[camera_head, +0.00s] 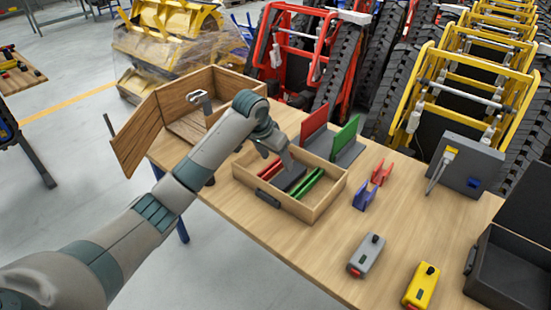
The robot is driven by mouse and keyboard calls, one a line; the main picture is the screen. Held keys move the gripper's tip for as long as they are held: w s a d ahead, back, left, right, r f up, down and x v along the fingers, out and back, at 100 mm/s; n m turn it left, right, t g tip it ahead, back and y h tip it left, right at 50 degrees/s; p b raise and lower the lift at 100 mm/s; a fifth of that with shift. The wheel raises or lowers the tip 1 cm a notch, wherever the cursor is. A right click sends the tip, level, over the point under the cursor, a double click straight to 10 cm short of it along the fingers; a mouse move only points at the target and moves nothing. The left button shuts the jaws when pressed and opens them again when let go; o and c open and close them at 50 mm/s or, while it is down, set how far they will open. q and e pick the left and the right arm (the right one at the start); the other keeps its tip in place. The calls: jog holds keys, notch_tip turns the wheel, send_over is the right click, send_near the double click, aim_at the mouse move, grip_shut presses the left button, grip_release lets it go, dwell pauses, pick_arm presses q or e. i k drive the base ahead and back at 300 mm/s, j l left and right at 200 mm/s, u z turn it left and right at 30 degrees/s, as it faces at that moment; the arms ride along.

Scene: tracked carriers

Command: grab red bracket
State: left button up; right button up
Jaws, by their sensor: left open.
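A small red bracket (381,173) stands on the wooden table, right of an open wooden tray (318,207). A blue bracket (363,198) stands just in front of it. My left gripper (290,166) is open and hangs over the tray, left of the red bracket and apart from it. Its fingers are small and partly hidden by the wrist. Inside the tray lie red strips (271,169) and green strips (305,184), partly covered by my gripper. My right gripper is not in view.
Upright red (314,121) and green (345,134) panels stand behind the tray. A wooden box (170,108) is at the left. A grey device (367,255), a yellow device (420,287) and a black case (510,262) are at the front right. A grey unit (463,165) stands behind.

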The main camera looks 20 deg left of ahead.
aim_at(380, 176)
jog(key=i+l+z, duration=0.1)
jog(key=z, duration=0.25)
jog(key=i+z, duration=0.2)
jog(key=z, duration=0.2)
jog(key=i+l+z, duration=0.1)
jog(key=z, duration=0.25)
jog(key=i, duration=0.05)
